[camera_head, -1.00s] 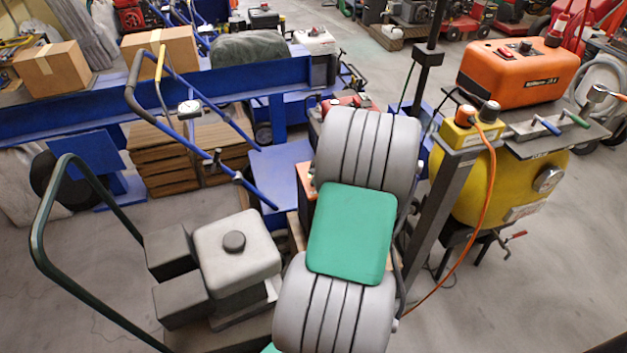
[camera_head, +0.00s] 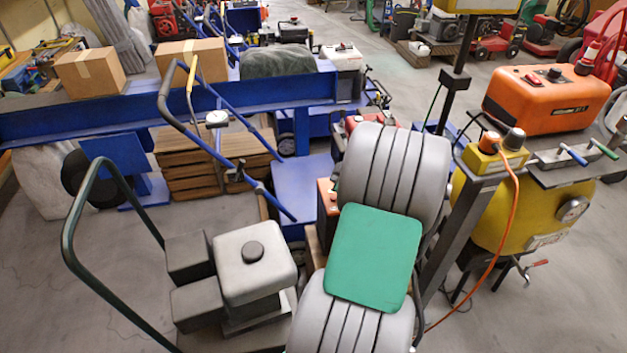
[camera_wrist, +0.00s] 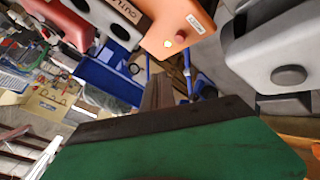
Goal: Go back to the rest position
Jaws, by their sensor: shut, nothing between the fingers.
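My gripper (camera_wrist: 158,90) shows in the wrist view as dark fingers rising from a dark-edged green body at the bottom of the picture. Its fingers are shut and nothing is between them. It points out over machines and the floor, and I see it touching nothing. I cannot make out the fingers in the head view.
A grey tank with a black cap (camera_head: 255,275) stands front left, inside a dark green handle (camera_head: 75,255). A blue bench (camera_head: 50,125) with cartons (camera_head: 90,76) lies behind. An orange unit (camera_head: 540,100) sits on the right. Bare floor (camera_head: 60,300) shows at left.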

